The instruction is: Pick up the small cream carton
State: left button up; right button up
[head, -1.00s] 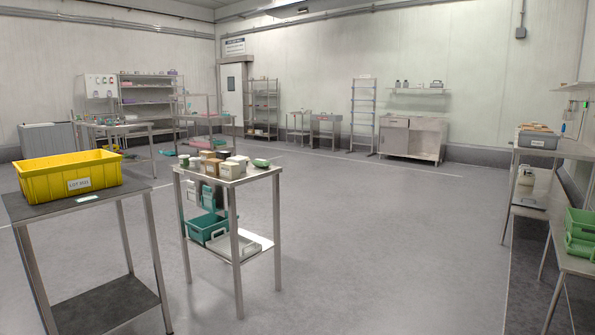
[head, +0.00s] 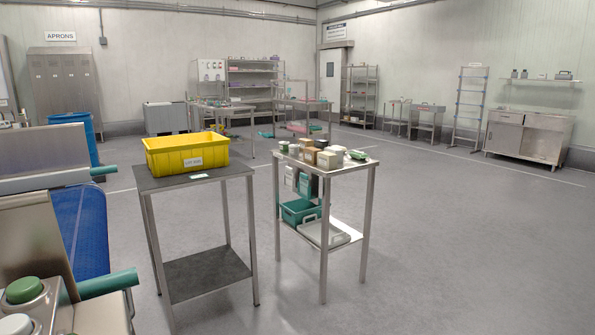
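Several small cartons stand close together on a steel stand in the middle of the head view; the stand's top (head: 371,162) has a bare strip at its right edge. A cream carton (head: 326,161) stands at the front of the group, beside a brown carton (head: 310,156). Another pale carton (head: 305,142) is at the back, partly hidden by those in front. The cartons are small and far off, so I cannot tell for sure which one is the small cream carton. Neither of my grippers is in view.
A yellow crate (head: 187,155) sits on a dark-topped table (head: 235,171) left of the stand. A conveyor with a blue belt (head: 80,232) and a green button (head: 24,289) fill the lower left. A teal bin (head: 298,212) is on the stand's lower shelf. Floor to the right is clear.

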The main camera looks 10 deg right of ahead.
aim_at(328, 162)
jog(key=z, duration=0.15)
jog(key=k, duration=0.4)
jog(key=z, duration=0.8)
jog(key=i, duration=1.6)
jog(key=u, duration=1.15)
jog(key=i, duration=2.65)
jog(key=z, duration=0.15)
